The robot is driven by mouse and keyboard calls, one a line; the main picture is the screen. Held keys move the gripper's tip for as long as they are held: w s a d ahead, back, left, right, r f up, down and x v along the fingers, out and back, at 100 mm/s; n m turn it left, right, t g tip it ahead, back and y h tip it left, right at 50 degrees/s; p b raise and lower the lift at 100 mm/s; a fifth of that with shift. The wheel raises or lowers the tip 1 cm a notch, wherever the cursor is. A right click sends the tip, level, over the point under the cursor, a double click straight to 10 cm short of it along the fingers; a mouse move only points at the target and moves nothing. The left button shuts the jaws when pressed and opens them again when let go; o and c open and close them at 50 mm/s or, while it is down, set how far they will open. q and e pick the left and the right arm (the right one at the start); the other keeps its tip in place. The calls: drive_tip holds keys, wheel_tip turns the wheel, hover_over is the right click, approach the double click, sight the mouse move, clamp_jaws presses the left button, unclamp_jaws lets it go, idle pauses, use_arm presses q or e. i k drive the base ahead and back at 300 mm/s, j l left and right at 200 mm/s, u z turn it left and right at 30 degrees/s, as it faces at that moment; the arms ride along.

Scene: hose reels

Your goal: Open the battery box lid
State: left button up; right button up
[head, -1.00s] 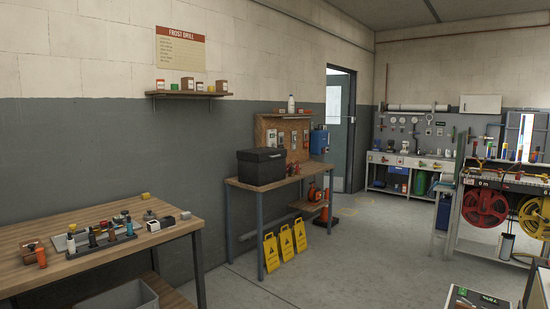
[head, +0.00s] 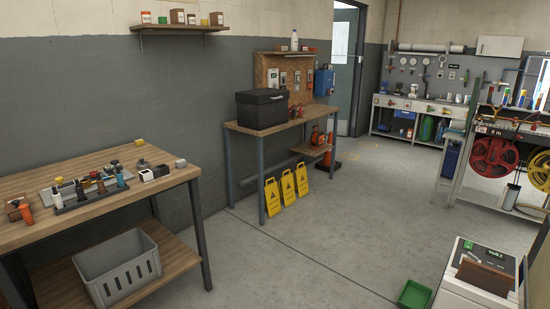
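A black lidded box (head: 262,111), which looks like the battery box, stands on the left part of a wooden-topped table (head: 242,129) against the left wall. Its lid (head: 262,96) appears shut. It is some distance ahead of me, across open floor. Neither of my grippers shows in the head view.
A wooden workbench (head: 172,184) with small fittings and a grey crate (head: 118,262) on its lower shelf is at the near left. Yellow signs (head: 288,188) lean at the table's front. A green tray (head: 414,295) and a white cabinet (head: 462,292) are at the near right. The floor (head: 330,215) between is clear.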

sight(258, 97)
drive_tip(key=i, duration=3)
drive_tip(key=i+u, duration=0.1)
drive_tip(key=i, duration=0.45)
drive_tip(key=i+l, duration=0.1)
drive_tip(key=i, duration=0.5)
drive_tip(key=i+l+u, duration=0.15)
drive_tip(key=i, duration=0.4)
drive_tip(key=i+l+u, duration=0.1)
drive_tip(key=i, duration=0.45)
